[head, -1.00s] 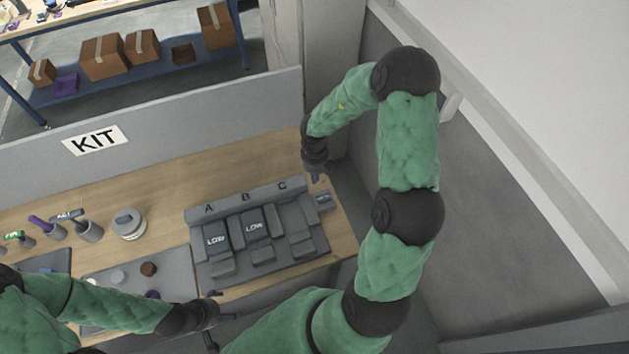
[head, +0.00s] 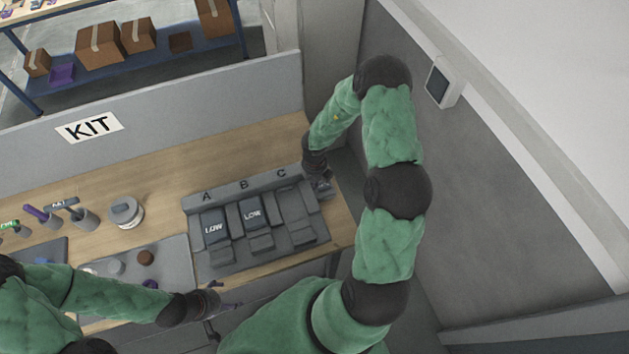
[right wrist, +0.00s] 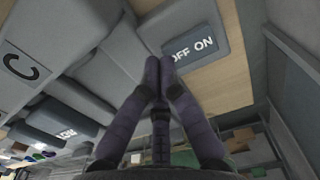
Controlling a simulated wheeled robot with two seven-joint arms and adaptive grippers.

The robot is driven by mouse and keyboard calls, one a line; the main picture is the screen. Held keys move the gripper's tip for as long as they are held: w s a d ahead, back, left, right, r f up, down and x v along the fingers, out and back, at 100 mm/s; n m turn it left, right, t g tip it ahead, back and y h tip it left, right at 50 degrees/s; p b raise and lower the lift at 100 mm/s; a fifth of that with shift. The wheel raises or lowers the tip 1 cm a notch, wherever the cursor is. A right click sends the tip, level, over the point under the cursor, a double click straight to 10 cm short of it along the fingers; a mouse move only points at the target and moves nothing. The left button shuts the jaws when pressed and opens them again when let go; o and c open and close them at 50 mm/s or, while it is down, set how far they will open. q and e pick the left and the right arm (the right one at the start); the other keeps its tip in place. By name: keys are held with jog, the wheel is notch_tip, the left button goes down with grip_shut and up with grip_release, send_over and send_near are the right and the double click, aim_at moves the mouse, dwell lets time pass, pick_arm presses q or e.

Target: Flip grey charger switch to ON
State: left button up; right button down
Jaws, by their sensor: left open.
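The grey charger (head: 225,262) lies on the wooden table with bays marked A, B and C. Dark blocks labelled LOW sit in bays A (head: 214,229) and B (head: 253,217); bay C holds no such block. The switch (head: 325,189) is at the charger's right end, partly covered by my right gripper (head: 320,180). In the right wrist view the switch box (right wrist: 205,28) reads OFF and ON. My right gripper's fingertips (right wrist: 159,66) are together by its OFF side; contact and the switch's position cannot be told. My left gripper (head: 216,306) is open and empty at the table's front edge.
A grey tray (head: 178,262) with small round parts lies left of the charger, below a round white container (head: 126,213). A grey partition with a KIT sign (head: 89,127) stands behind. A wall (head: 480,200) with a small mounted device (head: 443,82) is close on the right.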

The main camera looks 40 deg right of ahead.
jog(key=shift+f, duration=0.1)
jog(key=shift+a+f, duration=0.1)
jog(key=shift+f, duration=0.05)
dwell(0.4)
jog(key=shift+r+p, duration=0.8)
jog(key=shift+p, duration=0.45)
